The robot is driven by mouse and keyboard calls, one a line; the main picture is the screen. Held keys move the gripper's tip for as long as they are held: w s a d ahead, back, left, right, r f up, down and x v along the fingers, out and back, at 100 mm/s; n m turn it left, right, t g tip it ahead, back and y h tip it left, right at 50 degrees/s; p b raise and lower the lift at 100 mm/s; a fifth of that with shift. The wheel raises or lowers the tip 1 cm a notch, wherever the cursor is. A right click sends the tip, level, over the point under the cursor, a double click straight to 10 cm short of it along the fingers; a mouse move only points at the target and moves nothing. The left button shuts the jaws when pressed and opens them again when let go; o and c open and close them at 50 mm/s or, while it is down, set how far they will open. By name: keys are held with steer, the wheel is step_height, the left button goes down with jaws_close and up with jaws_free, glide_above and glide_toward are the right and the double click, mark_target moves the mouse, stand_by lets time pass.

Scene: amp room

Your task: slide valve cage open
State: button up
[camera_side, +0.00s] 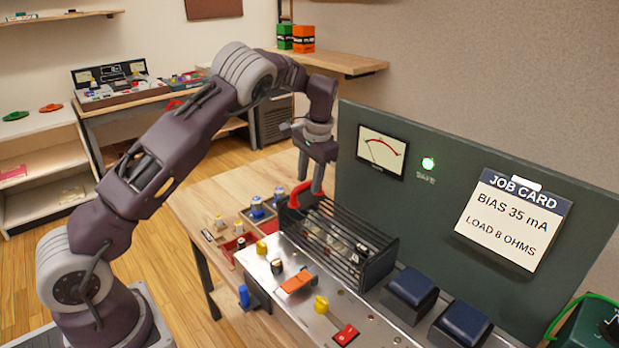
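The valve cage (352,250) is a dark, barred box on the amplifier's metal top, with pale valves visible between its bars. A red handle (293,198) stands up at its left end. My gripper (311,186) points down at that handle, with its fingertips right by the handle's upper part. The fingers look a little apart, with the handle's top at or between them. I cannot tell whether they grip it.
A tall dark panel (450,192) with a meter, lit green lamp and job card stands behind the cage. Two dark blue-topped blocks (411,288) are to its right. Knobs and an orange switch (298,281) lie in front. Small parts trays (228,240) are at left.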

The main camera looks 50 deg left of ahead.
jaws_close()
stand_by(1.4)
